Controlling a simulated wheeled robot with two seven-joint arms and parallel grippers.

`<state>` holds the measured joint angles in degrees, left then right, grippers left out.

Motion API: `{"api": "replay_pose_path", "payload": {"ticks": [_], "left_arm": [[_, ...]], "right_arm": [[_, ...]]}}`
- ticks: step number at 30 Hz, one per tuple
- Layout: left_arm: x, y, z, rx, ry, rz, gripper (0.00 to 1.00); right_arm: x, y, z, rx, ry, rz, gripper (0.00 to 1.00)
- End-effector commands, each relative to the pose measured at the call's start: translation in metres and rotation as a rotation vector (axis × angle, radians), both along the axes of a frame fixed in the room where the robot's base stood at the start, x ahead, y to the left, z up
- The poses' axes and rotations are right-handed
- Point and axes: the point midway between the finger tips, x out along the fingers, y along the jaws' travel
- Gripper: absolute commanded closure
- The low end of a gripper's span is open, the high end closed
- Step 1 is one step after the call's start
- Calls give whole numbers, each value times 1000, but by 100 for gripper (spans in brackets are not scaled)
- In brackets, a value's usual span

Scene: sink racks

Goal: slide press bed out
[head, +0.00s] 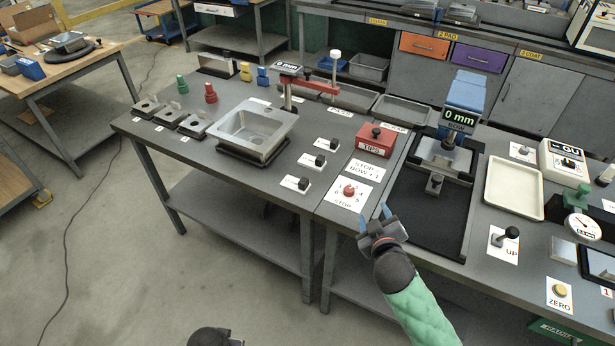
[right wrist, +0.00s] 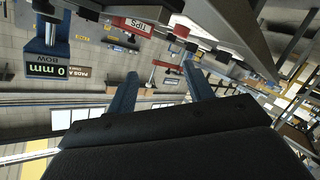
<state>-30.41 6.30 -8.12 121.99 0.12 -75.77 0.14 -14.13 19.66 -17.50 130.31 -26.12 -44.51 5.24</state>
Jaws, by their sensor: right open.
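The press (head: 465,100) is a blue head on a grey frame with a "0 mm BOW" display. It also shows upside down at the left of the right wrist view (right wrist: 45,50). Its grey bed (head: 440,155) sits under the head at the back of a dark base plate (head: 425,220). A small block with a knob (head: 434,183) is at the bed's front. My right gripper (head: 374,212) is open and empty at the bench's front edge, left of the base plate and apart from the bed.
The red TIPS box (head: 375,140) and the STOP dial (head: 349,191) are left of the press. A cream tray (head: 514,187) and the UP lever (head: 505,236) are to its right. A metal sink (head: 258,127) sits on the left bench. The base plate's front is clear.

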Motion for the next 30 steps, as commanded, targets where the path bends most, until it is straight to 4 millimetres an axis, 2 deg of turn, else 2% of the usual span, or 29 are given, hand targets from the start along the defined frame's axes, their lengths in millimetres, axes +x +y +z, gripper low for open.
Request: {"api": "replay_pose_path", "payload": {"ticks": [1,6,12,15,19,23,26,30], "left_arm": [[1,0,-12,0,4,0,46],[1,-2,-56,0,14,-2,46],[-2,-3,-108,0,25,-6,46],[-6,-3,-134,0,30,-7,46],[-12,-3,-167,0,38,-9,46],[-20,-3,-199,0,43,-11,46],[-28,-2,-223,0,50,-14,46],[-40,-1,-256,1,57,-16,46]], "right_arm": [[15,5,16,-37,-75,39,48],[52,35,75,-187,-359,223,48],[71,78,126,-399,-650,498,48],[73,98,137,-519,-764,654,48],[72,116,139,-683,-873,872,48],[72,121,127,-859,-929,1101,48],[73,113,110,-1000,-930,1283,48],[81,82,83,-1200,-859,1536,48]]}}
